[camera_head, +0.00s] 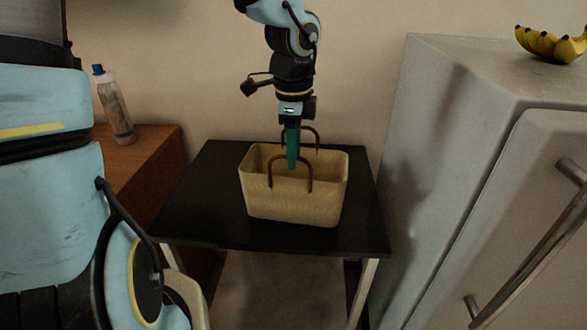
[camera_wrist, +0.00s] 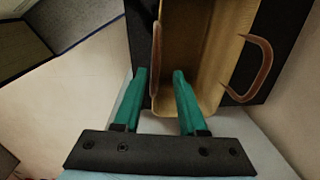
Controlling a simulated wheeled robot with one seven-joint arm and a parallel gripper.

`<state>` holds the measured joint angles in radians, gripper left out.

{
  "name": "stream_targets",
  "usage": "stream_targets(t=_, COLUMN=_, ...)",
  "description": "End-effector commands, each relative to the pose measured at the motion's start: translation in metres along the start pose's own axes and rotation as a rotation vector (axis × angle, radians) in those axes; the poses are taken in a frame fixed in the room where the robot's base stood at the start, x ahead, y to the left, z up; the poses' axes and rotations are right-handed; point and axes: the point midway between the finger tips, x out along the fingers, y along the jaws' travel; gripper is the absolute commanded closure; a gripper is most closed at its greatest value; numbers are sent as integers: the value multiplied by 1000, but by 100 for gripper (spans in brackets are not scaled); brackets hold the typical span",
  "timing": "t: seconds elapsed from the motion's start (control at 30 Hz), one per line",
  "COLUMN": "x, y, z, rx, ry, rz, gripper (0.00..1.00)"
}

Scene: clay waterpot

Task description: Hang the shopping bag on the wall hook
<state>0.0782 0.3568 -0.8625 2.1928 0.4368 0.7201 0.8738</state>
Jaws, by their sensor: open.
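The shopping bag (camera_head: 295,205) is a tan, open-topped woven basket with two brown arched handles. It stands upright on a small black table (camera_head: 190,205). My gripper (camera_head: 292,167) points straight down over the bag, its green fingers near the handles. In the wrist view, the fingers (camera_wrist: 159,74) are apart, with one handle (camera_wrist: 155,62) showing between them. The other handle (camera_wrist: 264,65) stands clear to the right there. I cannot tell whether a finger touches the handle. The wall hook shows in neither view.
A grey fridge (camera_head: 450,150) stands close to the table's right side, with bananas (camera_head: 553,45) on top. A brown wooden cabinet (camera_head: 150,155) with a blue-capped bottle (camera_head: 114,105) is at the left. A plain beige wall (camera_head: 190,70) rises behind the table.

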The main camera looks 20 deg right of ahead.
Motion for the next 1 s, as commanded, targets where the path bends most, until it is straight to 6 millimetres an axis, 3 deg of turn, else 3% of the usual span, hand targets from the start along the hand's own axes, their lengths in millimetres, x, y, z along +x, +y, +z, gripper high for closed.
stream_targets(t=0.2, x=-22, y=0, z=0, rx=-1, ry=0, rz=-1, gripper=59)
stream_targets(t=0.47, x=-21, y=2, z=9, rx=-54, ry=-6, rz=3, gripper=59)
stream_targets(t=0.57, x=-14, y=8, z=34, rx=-221, ry=-17, rz=9, gripper=59)
stream_targets(t=0.67, x=-5, y=21, z=76, rx=-518, ry=-31, rz=7, gripper=59)
stream_targets(t=0.8, x=2, y=53, z=148, rx=-1090, ry=-32, rz=-24, gripper=59)
stream_targets(t=0.9, x=3, y=78, z=188, rx=-1468, ry=-10, rz=-58, gripper=59)
stream_targets(t=1.0, x=3, y=98, z=214, rx=-1753, ry=18, rz=-86, gripper=59)
